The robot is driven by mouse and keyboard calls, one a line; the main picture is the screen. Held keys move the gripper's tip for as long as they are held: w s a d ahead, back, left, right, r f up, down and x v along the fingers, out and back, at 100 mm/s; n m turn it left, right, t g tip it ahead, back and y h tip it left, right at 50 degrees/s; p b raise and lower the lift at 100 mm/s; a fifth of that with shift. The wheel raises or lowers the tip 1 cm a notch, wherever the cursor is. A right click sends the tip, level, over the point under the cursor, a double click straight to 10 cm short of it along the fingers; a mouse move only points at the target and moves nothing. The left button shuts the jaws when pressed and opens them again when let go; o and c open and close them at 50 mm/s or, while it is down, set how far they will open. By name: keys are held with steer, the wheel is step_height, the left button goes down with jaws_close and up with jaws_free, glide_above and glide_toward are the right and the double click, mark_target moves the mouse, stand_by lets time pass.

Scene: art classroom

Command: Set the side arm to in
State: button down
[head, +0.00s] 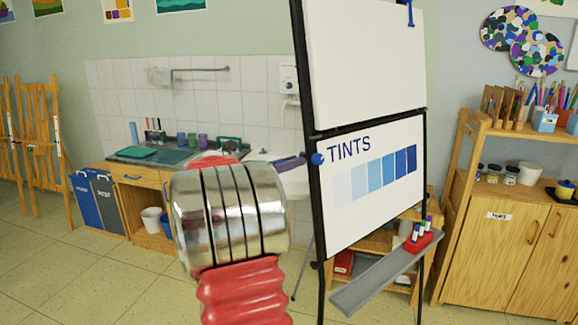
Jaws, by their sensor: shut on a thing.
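The flip chart stand (309,75) has a black frame and stands right of centre. At its left edge is a round blue knob (318,158). A short blue bar, which looks like the side arm (289,163), reaches left from near this knob in front of the sink. It slopes slightly down to the left, and its left end is hidden behind my arm's silver link. My gripper's fingers are also hidden behind that link, so I cannot see their contact with the bar. Another blue piece sits at the stand's top right edge.
A grey tray (375,283) with a red marker holder (418,241) sticks out low on the stand. A white sink (292,181) and a wooden counter (137,171) are behind. A wooden cabinet (500,240) is at right. Floor is clear at lower left.

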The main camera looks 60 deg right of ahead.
steer(key=c, duration=1.6)
jaws_free()
steer(key=shift+s, duration=0.1)
steer(key=shift+a, duration=0.1)
steer(key=v, duration=1.3)
steer(key=shift+w+a+f, duration=0.1)
steer(key=shift+w+a, duration=0.15)
steer(key=shift+a, duration=0.05)
